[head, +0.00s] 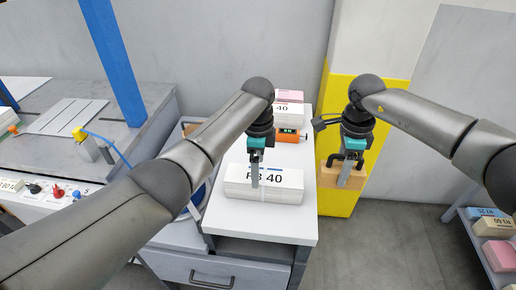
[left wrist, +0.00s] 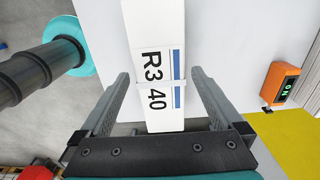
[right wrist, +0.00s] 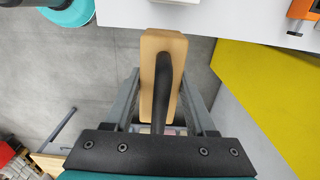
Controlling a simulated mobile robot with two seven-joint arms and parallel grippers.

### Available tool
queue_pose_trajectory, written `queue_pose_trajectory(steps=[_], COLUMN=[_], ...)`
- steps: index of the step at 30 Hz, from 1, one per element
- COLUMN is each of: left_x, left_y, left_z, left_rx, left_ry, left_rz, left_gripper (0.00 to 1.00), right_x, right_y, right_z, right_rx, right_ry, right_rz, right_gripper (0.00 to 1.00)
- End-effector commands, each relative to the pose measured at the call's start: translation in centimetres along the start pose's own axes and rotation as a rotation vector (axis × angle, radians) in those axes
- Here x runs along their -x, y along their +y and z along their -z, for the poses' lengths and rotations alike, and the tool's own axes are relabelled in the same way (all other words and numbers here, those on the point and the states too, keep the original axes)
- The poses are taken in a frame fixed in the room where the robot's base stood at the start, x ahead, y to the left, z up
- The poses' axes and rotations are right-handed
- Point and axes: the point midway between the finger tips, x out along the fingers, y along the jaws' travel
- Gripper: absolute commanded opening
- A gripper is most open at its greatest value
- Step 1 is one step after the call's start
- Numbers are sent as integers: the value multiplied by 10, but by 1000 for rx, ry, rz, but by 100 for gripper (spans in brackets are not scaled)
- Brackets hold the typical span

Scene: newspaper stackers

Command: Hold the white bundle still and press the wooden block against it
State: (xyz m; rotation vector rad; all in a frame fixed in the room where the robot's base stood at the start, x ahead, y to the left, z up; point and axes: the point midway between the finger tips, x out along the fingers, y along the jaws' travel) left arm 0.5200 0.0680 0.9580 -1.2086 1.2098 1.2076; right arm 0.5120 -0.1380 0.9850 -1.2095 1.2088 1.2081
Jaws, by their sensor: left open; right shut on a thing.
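The white bundle (head: 247,190), marked "R3 40", lies on the white tabletop near its front edge. It also shows in the left wrist view (left wrist: 155,20). My left gripper (head: 255,183) points down at the bundle. In the left wrist view its open fingers (left wrist: 157,92) stand on either side of the bundle with gaps visible. My right gripper (head: 350,178) is shut on the wooden block (head: 326,178), holding it off the table's right side, apart from the bundle. In the right wrist view the block (right wrist: 148,85) has a dark handle (right wrist: 163,85) between the fingers.
An orange device (head: 289,136) with a green display and another bundle (head: 288,112) with a pink one on it stand at the back of the table (head: 270,227). A yellow panel (head: 395,120) is behind my right gripper. A shelf of bundles (head: 480,245) is far right.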

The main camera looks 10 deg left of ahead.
Motion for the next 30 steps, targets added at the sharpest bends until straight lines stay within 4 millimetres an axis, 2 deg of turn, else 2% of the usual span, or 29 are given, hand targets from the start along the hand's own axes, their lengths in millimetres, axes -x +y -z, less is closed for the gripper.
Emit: queue_pose_trajectory(steps=[1, 3, 10, 15, 30], left_x=[14, 28, 60, 67, 67], left_y=[-2, -1, -1, 0, 0], left_z=[0, 0, 0, 0, 0], left_rx=[0, -1, 0, 0, 0], left_ry=[2, 3, 2, 1, 1], left_rz=[6, 5, 2, -1, 0], left_gripper=[100, 100, 100, 100, 100], right_x=[1, 1, 1, 1, 1], right_y=[0, 0, 0, 0, 0], right_z=[0, 0, 0, 0, 0], right_rx=[0, 0, 0, 0, 0], right_ry=[-1, -1, -1, -1, 0], right_rz=[1, 1, 1, 1, 1], right_gripper=[0, 0, 0, 0, 0])
